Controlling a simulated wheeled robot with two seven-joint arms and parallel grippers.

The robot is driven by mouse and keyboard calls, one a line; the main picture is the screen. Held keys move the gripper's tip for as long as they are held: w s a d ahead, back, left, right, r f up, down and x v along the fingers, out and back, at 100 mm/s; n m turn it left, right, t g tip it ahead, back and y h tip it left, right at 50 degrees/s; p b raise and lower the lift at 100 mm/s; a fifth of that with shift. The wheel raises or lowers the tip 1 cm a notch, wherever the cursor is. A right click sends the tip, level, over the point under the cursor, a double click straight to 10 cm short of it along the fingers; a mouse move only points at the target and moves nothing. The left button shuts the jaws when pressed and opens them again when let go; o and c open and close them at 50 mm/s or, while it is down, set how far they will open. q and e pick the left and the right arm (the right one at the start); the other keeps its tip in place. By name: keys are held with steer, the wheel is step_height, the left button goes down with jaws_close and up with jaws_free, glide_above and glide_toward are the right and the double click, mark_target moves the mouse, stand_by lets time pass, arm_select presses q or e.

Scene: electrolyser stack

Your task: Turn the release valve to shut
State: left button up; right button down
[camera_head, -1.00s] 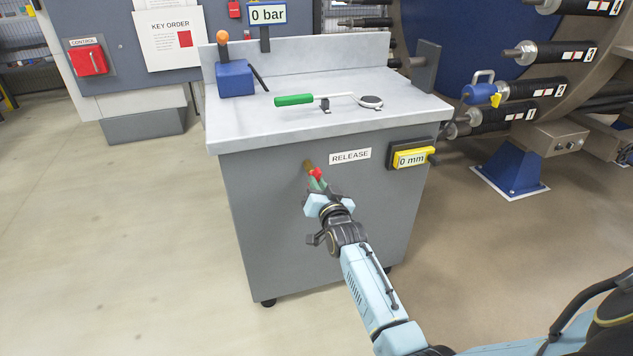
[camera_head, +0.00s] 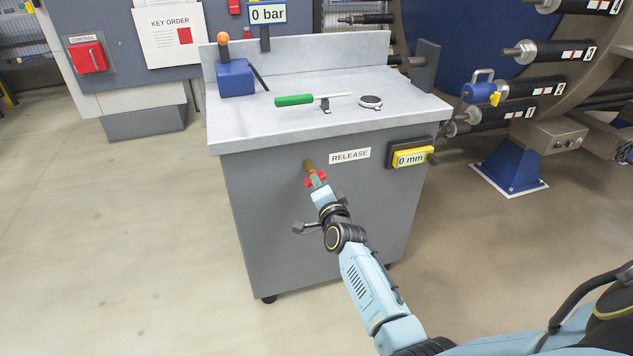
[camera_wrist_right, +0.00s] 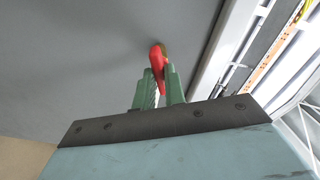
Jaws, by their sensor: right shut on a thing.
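The release valve has a red handle (camera_head: 316,178) on a brass stem (camera_head: 308,165). It sticks out of the grey cabinet's front, below and left of the RELEASE label (camera_head: 350,155). My right gripper (camera_head: 319,182) is shut on the red handle, reaching it from below and in front. In the right wrist view the red handle (camera_wrist_right: 158,58) stands between the green fingers of my right gripper (camera_wrist_right: 160,82). The fingers hide part of it. My left gripper is not in view.
The grey cabinet (camera_head: 300,230) has a light top with a green-handled lever (camera_head: 294,100) and a blue block with an orange knob (camera_head: 235,78). A sign reads 0 bar (camera_head: 267,13). A yellow gauge reads 0 mm (camera_head: 411,158). The floor at left is clear.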

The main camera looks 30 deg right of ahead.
steer(key=shift+m, duration=0.4)
steer(key=m, duration=0.3)
steer(key=shift+f+m, duration=0.1)
steer(key=shift+m, duration=0.3)
steer(key=c, duration=1.3)
jaws_free()
steer(key=shift+p+v, duration=1.7)
steer(key=shift+v, duration=1.8)
